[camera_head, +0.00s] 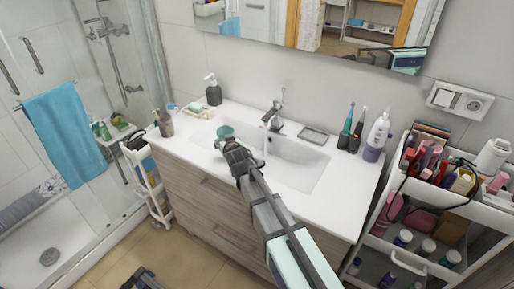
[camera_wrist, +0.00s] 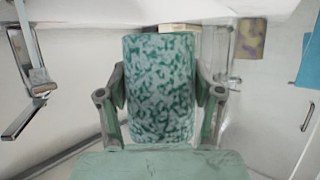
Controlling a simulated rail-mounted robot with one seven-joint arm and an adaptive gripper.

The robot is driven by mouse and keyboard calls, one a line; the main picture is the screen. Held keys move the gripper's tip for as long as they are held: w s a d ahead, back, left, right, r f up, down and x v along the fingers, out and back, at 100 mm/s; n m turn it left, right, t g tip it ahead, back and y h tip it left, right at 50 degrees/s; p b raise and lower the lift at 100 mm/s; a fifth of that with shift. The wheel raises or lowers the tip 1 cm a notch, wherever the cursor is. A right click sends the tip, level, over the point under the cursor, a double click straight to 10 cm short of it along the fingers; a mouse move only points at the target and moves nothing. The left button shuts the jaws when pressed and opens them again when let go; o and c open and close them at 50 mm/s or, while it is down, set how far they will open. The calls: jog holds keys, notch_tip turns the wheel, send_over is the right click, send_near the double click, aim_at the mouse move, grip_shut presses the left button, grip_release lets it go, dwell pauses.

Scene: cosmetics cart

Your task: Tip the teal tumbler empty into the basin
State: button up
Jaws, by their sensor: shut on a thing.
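The teal tumbler (camera_head: 225,132) is small in the head view, with its rim facing up; I cannot tell its exact tilt. In the wrist view the tumbler (camera_wrist: 160,88) is a teal and white mottled cylinder between my two fingers. My gripper (camera_head: 231,143) is shut on it, one finger on each side, as the wrist view also shows (camera_wrist: 161,92). The tumbler appears over the left end of the white basin (camera_head: 305,170). My arm hides part of the basin's left side. The tumbler's inside is not clear.
The tap (camera_head: 274,114) stands behind the basin, right of the tumbler. A dark soap dispenser (camera_head: 213,91) and a soap dish (camera_head: 197,110) are on the counter at left. Toothbrushes and a white bottle (camera_head: 377,137) stand at right, near a loaded cart (camera_head: 475,215).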

jog(key=shift+d, duration=0.1)
jog(key=shift+w+d+f+m+p, duration=0.15)
jog(key=shift+f+m+p, duration=0.05)
jog(key=shift+m+p, duration=0.25)
jog(key=b, duration=0.1)
jog(key=d+f+m+y+b, duration=0.1)
jog(key=b, duration=0.1)
jog(key=shift+w+f+g, duration=0.15)
jog(key=shift+w+g, duration=0.15)
jog(key=shift+g, duration=0.1)
jog(key=shift+w+d+f+m+g+y+b, duration=0.25)
jog(key=shift+d+m+y+b, duration=0.2)
jog(key=shift+m+b, duration=0.3)
jog(key=shift+w+d+f+m+g+y+b, duration=0.25)
jog(key=shift+m+y+b, duration=0.3)
jog(key=shift+b, duration=0.35)
jog(key=shift+w+d+f+m+g+y+b, duration=0.2)
jog(key=shift+d+f+m+y+b, duration=0.25)
jog(key=shift+m+b, duration=0.3)
jog(key=shift+s+r+y, duration=0.1)
jog(key=shift+r+y, duration=0.15)
jog(key=shift+r+m+p, duration=0.3)
jog(key=shift+m+p, duration=0.05)
jog(key=shift+m, duration=0.25)
jog(key=shift+f+m+y, duration=0.55)
jog(key=shift+m+y, duration=0.45)
jog(key=shift+m, duration=0.2)
